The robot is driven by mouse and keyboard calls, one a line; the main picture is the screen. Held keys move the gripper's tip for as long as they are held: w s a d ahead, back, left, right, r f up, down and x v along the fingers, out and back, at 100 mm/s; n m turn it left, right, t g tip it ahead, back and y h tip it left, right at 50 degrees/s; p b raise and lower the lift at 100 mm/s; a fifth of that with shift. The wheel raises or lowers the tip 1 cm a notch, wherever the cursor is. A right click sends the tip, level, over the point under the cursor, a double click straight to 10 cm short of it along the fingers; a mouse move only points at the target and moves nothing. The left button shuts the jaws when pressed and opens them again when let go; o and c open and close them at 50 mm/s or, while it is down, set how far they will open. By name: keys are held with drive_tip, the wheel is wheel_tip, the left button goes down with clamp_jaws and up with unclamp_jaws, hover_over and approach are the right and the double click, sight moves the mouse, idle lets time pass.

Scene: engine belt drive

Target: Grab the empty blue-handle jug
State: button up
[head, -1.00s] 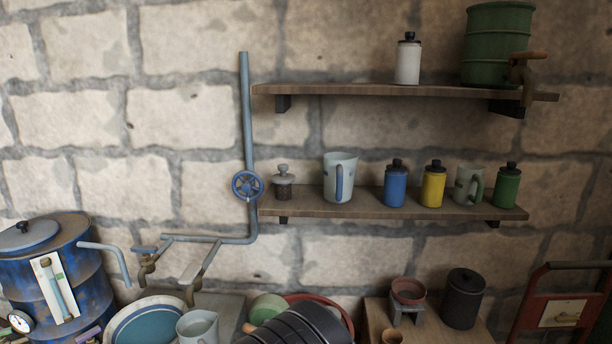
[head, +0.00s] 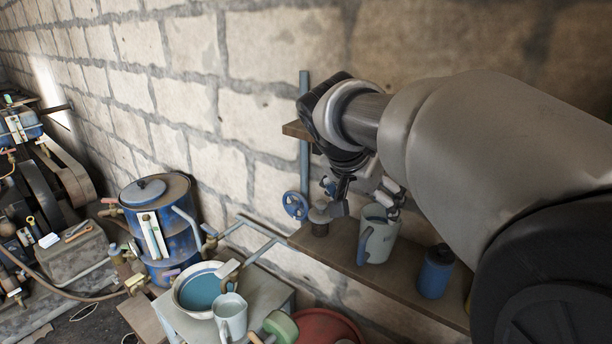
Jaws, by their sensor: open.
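The pale jug with the blue handle (head: 378,243) stands upright on the lower wooden shelf. Its handle is on its left side in the head view, and its inside is too small and shaded to read. My gripper (head: 366,207) is open, its fingers pointing down near the jug's rim. One finger shows left of the jug, by a small lidded jar (head: 320,220); the other overlaps the jug's upper right edge. I cannot tell whether either finger touches the jug. Nothing shows held between the fingers.
A blue bottle (head: 434,272) stands right of the jug on the shelf (head: 345,248). My arm hides much of the shelf's right side. A blue valve wheel (head: 295,205) and pipe are left. Below are a basin (head: 200,290), another jug (head: 230,318) and a blue drum (head: 160,215).

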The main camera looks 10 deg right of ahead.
sight(374, 229)
drive_tip(key=x, duration=1.1)
drive_tip(key=shift+f+b, duration=0.2)
drive_tip(key=shift+b, duration=0.2)
drive_tip(key=x, duration=0.5)
drive_tip(key=shift+w, duration=0.45)
drive_tip(key=shift+r, duration=0.1)
drive_tip(key=shift+c, duration=0.5)
drive_tip(key=c, duration=1.1)
drive_tip(key=shift+c, duration=0.2)
